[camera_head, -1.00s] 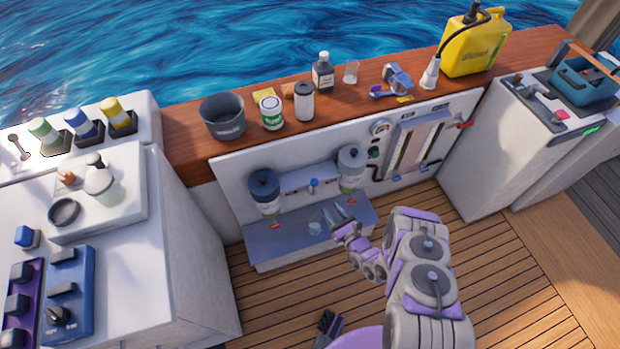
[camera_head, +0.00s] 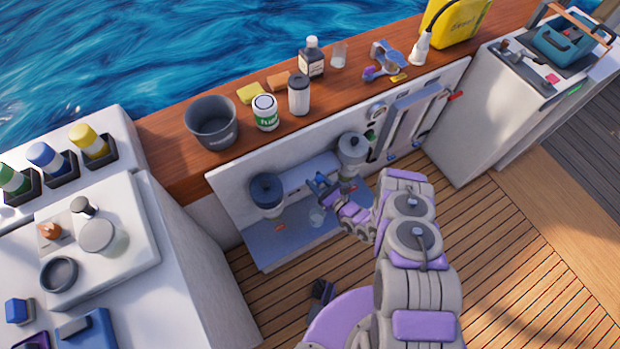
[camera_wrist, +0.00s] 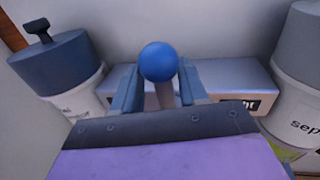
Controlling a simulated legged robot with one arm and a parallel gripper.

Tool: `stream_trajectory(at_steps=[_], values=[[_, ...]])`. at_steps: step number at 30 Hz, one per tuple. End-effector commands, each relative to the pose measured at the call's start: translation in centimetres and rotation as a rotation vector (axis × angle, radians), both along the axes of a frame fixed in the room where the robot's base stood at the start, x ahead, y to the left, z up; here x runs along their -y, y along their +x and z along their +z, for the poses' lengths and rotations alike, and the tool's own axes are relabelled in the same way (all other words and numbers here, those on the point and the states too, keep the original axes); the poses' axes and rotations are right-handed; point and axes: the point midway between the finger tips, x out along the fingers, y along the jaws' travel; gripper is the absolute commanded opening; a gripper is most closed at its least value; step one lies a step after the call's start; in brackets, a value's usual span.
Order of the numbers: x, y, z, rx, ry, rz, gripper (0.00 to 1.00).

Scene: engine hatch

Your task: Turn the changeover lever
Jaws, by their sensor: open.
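The changeover lever, with a round blue knob (camera_wrist: 159,62) on a pale stem, stands up from a grey block (camera_wrist: 228,75) between two filter canisters. In the wrist view my gripper (camera_wrist: 158,85) is open, with one finger on each side of the lever. I cannot tell whether either finger touches it. In the head view my gripper (camera_head: 318,186) is at the block, between the left canister (camera_head: 267,192) and the right canister (camera_head: 351,152), and it hides most of the lever.
A blue-grey tray (camera_head: 285,243) with a small clear cup (camera_head: 317,217) lies below the canisters. The wooden ledge above holds a grey bucket (camera_head: 212,122), a green-labelled can (camera_head: 265,112) and bottles. A white counter (camera_head: 130,225) is at left.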

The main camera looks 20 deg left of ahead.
Motion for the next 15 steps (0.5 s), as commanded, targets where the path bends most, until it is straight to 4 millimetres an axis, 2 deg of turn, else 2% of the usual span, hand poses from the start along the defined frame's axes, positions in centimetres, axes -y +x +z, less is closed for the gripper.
stream_trajectory(at_steps=[8,15], values=[[-0.5,0.2,-0.3,0.000,-0.008,-0.003,0.43],[-0.9,0.1,-0.5,0.001,-0.015,-0.001,0.22]])
